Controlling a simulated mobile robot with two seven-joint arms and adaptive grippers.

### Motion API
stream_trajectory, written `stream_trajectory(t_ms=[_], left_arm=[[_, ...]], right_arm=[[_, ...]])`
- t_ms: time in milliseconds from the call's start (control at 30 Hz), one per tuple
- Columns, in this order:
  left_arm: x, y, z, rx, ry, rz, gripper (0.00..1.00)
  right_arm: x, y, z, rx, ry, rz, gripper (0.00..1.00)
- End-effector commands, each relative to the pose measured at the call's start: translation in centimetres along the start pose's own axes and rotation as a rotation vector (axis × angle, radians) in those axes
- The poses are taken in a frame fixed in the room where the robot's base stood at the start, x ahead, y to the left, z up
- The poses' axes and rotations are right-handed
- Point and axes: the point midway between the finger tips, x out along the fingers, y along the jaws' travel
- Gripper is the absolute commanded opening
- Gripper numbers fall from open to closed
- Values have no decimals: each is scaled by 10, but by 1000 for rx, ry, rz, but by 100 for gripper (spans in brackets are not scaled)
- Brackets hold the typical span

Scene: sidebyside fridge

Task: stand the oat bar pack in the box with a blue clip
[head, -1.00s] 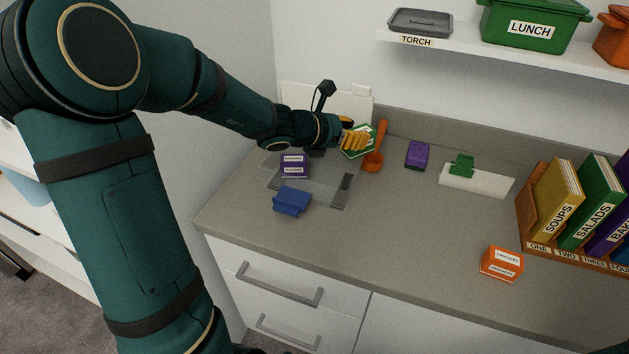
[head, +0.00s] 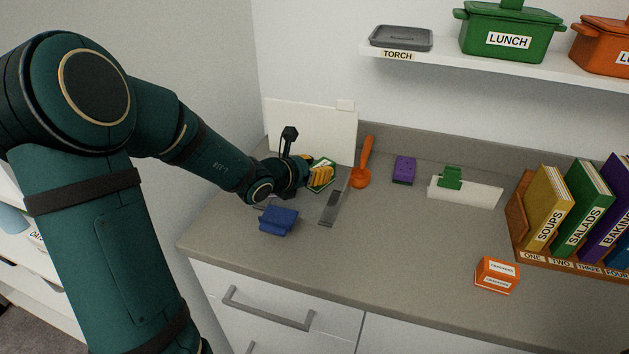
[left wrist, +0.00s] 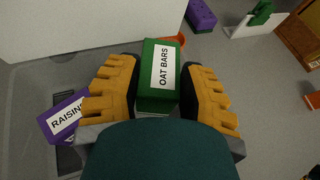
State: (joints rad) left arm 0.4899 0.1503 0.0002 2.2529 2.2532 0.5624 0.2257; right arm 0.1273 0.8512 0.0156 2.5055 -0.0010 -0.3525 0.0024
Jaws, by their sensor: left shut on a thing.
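The green oat bar pack (left wrist: 158,78), labelled OAT BARS, is held between the yellow fingers of my left gripper (head: 318,177). In the head view only part of the pack (head: 323,163) shows beyond the fingers. A blue clip (head: 278,219) is at the near left of the counter, at the front of a see-through box. The box's outline is faint; a grey strip (head: 331,211) shows at its right side. The purple raisins pack (left wrist: 66,115) shows left of my gripper in the left wrist view; in the head view my arm hides it. My right gripper is out of view.
A white board (head: 310,125) stands behind my gripper. An orange scoop (head: 361,176), a purple block (head: 404,170) and a white holder with a green clip (head: 451,177) are to the right. An orange crackers pack (head: 497,275) lies near the front edge. The middle counter is clear.

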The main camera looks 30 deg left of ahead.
Motion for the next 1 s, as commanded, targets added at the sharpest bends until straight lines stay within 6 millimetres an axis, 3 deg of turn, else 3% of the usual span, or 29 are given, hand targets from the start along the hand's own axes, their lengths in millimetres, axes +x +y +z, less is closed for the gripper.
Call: stream_trajectory(t_ms=[200,1000], left_arm=[[11,0,-27,-2,2,-1,3],[16,0,-37,1,0,-1,3]], right_arm=[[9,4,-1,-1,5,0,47],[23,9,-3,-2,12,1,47]])
